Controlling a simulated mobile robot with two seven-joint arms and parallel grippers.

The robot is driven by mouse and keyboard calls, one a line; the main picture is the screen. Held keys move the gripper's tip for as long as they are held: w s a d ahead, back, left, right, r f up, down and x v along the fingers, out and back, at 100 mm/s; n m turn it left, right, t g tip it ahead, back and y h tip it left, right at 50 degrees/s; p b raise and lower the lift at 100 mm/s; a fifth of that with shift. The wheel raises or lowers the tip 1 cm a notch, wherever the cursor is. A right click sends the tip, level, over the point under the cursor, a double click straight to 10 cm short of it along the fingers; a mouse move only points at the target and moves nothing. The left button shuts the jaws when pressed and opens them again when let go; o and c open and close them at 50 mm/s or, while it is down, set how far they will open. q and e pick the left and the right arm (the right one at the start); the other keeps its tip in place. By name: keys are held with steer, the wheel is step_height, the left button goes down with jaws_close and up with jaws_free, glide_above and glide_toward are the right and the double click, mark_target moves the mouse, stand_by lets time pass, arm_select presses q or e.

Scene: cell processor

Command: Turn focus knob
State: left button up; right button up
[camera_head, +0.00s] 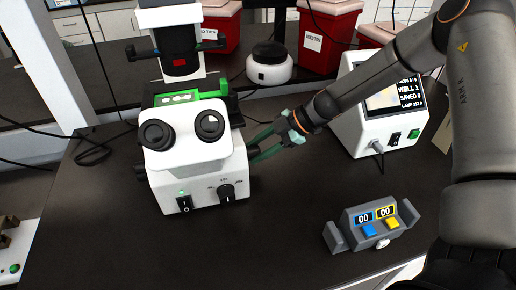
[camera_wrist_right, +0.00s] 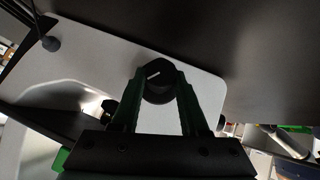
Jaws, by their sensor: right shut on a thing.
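The white microscope (camera_head: 190,165) stands on the dark table left of the middle in the head view. Its focus knob (camera_wrist_right: 157,75) is a round black knob with a white line, on the microscope's white side in the right wrist view. My right gripper (camera_head: 258,147) reaches in from the right to that side, and its green fingers also show in the right wrist view (camera_wrist_right: 160,88). They are shut on the knob, one finger on each side. In the head view the fingers mostly hide the knob. My left gripper is not in view.
A grey counter device (camera_head: 352,233) with blue and yellow buttons stands front right. A white display box (camera_head: 365,130) stands behind my right arm. A small white round device (camera_head: 269,72) and red bins (camera_head: 325,45) are at the back. The table's front middle is clear.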

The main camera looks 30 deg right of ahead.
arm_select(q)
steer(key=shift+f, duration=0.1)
arm_select(e)
jaws_close()
